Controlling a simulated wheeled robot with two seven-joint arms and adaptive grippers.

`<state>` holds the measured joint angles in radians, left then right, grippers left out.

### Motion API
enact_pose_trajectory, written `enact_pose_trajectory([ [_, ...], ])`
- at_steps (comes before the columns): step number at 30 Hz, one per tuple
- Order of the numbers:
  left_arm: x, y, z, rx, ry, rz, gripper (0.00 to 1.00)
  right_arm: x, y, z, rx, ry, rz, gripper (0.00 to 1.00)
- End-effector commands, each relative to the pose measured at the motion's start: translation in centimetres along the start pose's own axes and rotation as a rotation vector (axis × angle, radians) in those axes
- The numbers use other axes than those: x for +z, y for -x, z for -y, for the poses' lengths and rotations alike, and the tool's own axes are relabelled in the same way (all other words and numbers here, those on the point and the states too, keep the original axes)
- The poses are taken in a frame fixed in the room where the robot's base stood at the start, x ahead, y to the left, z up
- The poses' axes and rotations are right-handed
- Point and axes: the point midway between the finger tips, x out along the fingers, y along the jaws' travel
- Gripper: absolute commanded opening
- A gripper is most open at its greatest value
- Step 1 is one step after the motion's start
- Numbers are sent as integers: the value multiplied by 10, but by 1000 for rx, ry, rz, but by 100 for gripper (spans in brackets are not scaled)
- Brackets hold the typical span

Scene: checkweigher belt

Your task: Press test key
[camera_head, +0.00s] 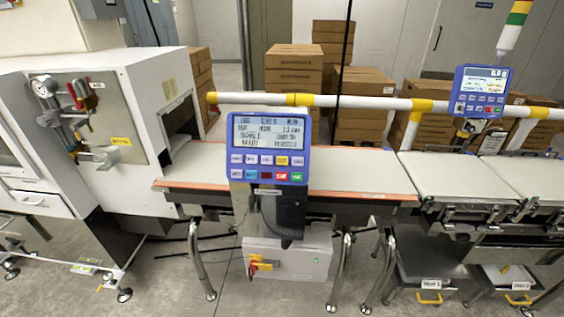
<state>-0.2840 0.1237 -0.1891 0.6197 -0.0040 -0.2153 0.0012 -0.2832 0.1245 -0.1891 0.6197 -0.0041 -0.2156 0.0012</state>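A blue control panel (268,178) stands upright on a dark post in front of the belt, near the middle of the head view. Its screen (268,132) is lit with several lines of dark text. Two rows of small keys sit below the screen. The upper row has a yellow key (282,161); the lower row has a red key (282,177) and a green key (298,178). The key labels are too small to read, so I cannot tell which is the test key. Neither of my grippers is in view.
A second blue panel (479,110) stands at the right by a signal tower (514,25). The conveyor belt (350,172) runs behind the near panel. A white machine (125,180) stands left. Stacked cartons (293,78) are behind the white-and-yellow rail (385,103). Floor shows in front.

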Motion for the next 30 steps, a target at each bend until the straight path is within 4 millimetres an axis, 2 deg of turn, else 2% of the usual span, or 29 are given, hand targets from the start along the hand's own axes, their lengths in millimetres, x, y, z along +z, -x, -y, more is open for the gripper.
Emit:
enact_pose_trajectory([
  [1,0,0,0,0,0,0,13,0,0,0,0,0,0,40],
  [4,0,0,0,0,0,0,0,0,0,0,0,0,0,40],
  [30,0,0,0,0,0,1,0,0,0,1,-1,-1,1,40],
])
